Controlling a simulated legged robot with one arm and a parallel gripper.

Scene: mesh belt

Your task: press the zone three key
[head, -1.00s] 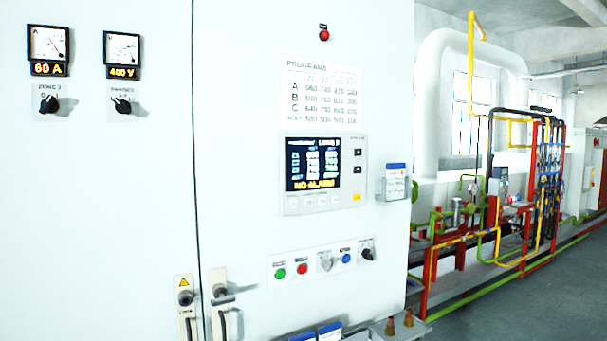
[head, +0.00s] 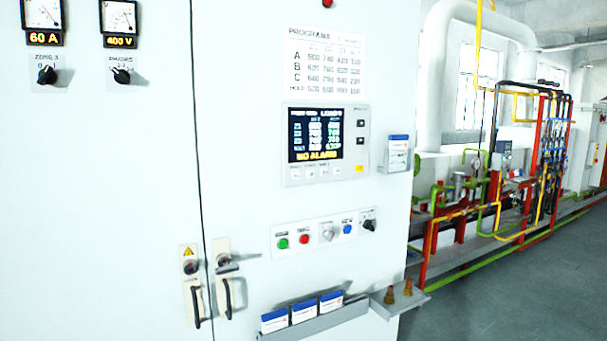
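A controller panel (head: 326,144) is set in the white cabinet door. Its dark screen (head: 315,134) shows columns of figures and a yellow line reading "NO ALARM". A row of several small pale keys (head: 316,172) runs along the panel's lower edge; their labels are too small to read, so I cannot tell which is zone three. Two small dark keys (head: 361,132) sit right of the screen, with a yellow key (head: 360,168) below. My gripper is not in view.
Below the panel is a strip of push buttons and switches (head: 326,231). A card holder (head: 396,154) sticks out at the right. A shelf of blue-topped boxes (head: 346,310) and door handles (head: 226,290) project lower down. Open floor (head: 500,290) lies right of the cabinet.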

